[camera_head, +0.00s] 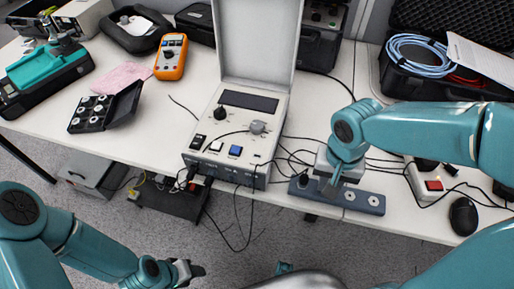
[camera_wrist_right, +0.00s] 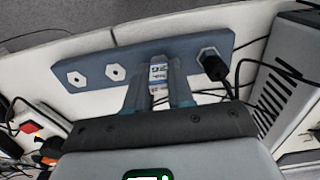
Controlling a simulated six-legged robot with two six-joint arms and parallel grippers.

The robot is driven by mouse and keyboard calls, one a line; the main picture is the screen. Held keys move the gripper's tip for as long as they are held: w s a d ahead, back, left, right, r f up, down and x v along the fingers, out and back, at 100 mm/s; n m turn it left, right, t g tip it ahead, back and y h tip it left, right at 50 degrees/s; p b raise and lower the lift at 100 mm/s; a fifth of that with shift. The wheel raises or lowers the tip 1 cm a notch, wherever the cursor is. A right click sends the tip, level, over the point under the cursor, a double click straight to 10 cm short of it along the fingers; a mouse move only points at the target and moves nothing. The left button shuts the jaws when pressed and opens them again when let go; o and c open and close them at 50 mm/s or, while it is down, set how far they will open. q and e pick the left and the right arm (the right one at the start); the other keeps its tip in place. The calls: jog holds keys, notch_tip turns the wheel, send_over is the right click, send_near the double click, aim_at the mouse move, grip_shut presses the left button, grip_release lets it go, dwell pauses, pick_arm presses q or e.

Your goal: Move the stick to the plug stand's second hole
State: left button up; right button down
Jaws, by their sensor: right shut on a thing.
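The plug stand (camera_head: 336,193) is a blue-grey bar near the table's front edge. It also shows in the right wrist view (camera_wrist_right: 95,71), with two bare white hexagonal holes towards the left and a black plug (camera_wrist_right: 213,66) at the right end. My right gripper (camera_head: 332,182) is over the stand; in the right wrist view (camera_wrist_right: 160,92) its fingers are shut on the stick (camera_wrist_right: 158,73), a pale piece with a printed label. The stick is between the plug and the bare holes; whether it sits in a hole is hidden. My left gripper (camera_head: 190,271) is low over the floor, away from the table.
A grey control box (camera_head: 236,130) with an open lid stands left of the stand. Loose black cables lie around both. A power strip with a red switch (camera_head: 434,186) and a black mouse (camera_head: 463,216) are to the right. An orange multimeter (camera_head: 171,57) lies back left.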

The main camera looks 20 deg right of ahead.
aim_at(330, 181)
jog(key=shift+f, duration=0.1)
jog(key=c, duration=0.9)
grip_release()
jog(key=shift+r+p, duration=2)
jog(key=shift+r, duration=0.6)
